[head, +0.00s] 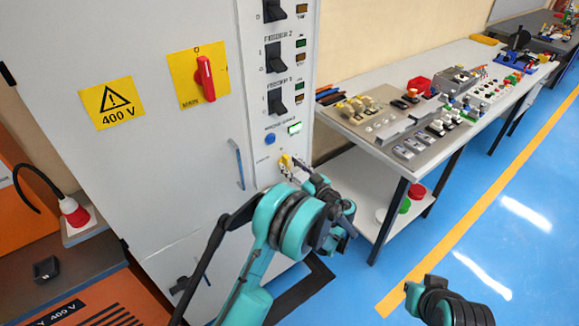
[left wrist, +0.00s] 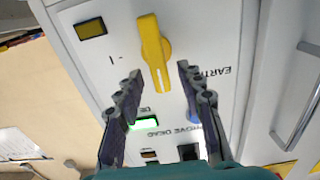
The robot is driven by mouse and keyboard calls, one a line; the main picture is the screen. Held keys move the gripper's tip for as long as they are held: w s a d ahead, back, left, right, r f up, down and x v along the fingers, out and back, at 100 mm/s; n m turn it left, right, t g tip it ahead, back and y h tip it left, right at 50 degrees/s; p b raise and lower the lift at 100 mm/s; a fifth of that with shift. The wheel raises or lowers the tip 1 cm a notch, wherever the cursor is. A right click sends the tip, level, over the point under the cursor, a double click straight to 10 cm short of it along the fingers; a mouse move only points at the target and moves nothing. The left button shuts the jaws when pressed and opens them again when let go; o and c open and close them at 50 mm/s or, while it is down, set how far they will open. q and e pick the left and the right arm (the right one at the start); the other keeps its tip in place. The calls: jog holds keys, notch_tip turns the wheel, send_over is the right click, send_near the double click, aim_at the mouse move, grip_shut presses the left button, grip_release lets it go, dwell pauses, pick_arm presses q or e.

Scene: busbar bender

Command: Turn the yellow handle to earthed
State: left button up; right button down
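The yellow handle (left wrist: 153,50) sits on the white panel, slightly tilted in the left wrist view, with an "I" mark to its left and a partly hidden "EARTH..." label (left wrist: 212,71) to its right. In the head view the yellow handle (head: 285,161) is low on the cabinet's narrow front panel, partly behind my left gripper. My left gripper (left wrist: 157,76) is open, its two fingertips on either side of the handle's lower end with gaps on both sides. I cannot tell how deep they reach. My left gripper (head: 297,178) also shows at the panel.
A lit green indicator (head: 294,128) and a blue button (head: 270,139) are above the handle. A cabinet door handle (head: 237,164) is to its left, and a red main switch (head: 205,78) is higher. A workbench (head: 420,151) with many parts stands right. Floor in front is open.

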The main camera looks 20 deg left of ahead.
pick_arm(q)
jog(key=shift+w+a, duration=0.4)
jog(key=shift+a, duration=0.1)
grip_shut()
